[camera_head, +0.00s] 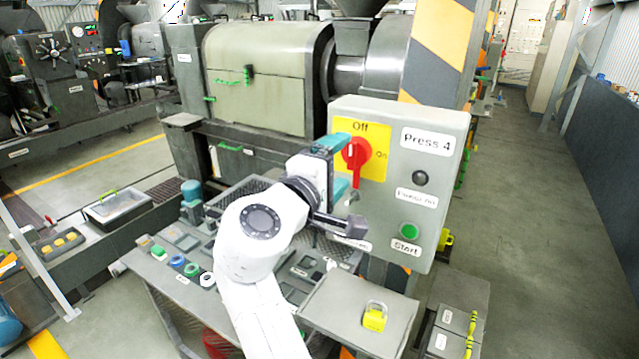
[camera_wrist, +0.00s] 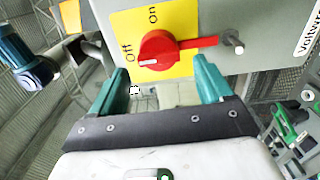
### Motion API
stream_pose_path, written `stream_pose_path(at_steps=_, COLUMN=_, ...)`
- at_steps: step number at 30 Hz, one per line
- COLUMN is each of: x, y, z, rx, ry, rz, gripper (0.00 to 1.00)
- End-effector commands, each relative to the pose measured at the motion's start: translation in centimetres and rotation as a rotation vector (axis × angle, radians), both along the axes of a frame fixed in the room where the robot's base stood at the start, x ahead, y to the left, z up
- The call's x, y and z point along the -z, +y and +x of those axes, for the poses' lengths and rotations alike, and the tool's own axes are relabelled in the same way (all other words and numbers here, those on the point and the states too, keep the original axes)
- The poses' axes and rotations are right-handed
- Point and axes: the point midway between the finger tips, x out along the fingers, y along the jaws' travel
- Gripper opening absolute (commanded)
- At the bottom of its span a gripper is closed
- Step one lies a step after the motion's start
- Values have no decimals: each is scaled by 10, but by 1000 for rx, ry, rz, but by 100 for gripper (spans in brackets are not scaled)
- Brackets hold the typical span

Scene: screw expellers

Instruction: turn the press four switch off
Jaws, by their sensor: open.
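The Press 4 control box (camera_head: 400,250) is a grey panel with a yellow plate (camera_head: 378,128) marked Off at the top and On at the right. A red rotary switch (camera_head: 356,153) sits on it, its red lever pointing straight down. In the wrist view the red switch (camera_wrist: 160,52) has its lever to the right, and a white mark on the knob lies towards Off. My gripper (camera_head: 342,165) is open, teal fingers apart, facing the switch from the left. In the wrist view my gripper (camera_wrist: 162,70) has the knob just beyond and between its fingertips. I cannot tell whether they touch.
The box also carries a dark round lamp (camera_head: 419,178) and a green Start button (camera_head: 409,231). A yellow padlock (camera_head: 375,317) lies on a grey plate below. A bench panel with several buttons stands under my arm. The aisle (camera_head: 545,230) at right is clear.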

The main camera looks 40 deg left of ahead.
Motion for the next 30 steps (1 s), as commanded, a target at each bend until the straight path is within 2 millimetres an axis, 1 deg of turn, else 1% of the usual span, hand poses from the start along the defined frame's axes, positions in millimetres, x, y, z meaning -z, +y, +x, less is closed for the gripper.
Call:
stream_pose_path(at_steps=1, x=4, y=-1, z=-12, rx=-5, ry=0, rz=3, gripper=79)
stream_pose_path(at_steps=6, x=4, y=-9, z=-42, rx=-4, ry=1, rz=2, gripper=79)
stream_pose_path(at_steps=9, x=3, y=-12, z=-56, rx=-4, ry=0, rz=1, gripper=79)
stream_pose_path(at_steps=12, x=2, y=-14, z=-65, rx=-3, ry=1, rz=-1, gripper=79)
stream_pose_path(at_steps=17, x=1, y=-16, z=-70, rx=-1, ry=1, rz=-2, gripper=79)
stream_pose_path(at_steps=30, x=1, y=-16, z=-70, rx=-1, ry=1, rz=-1, gripper=79)
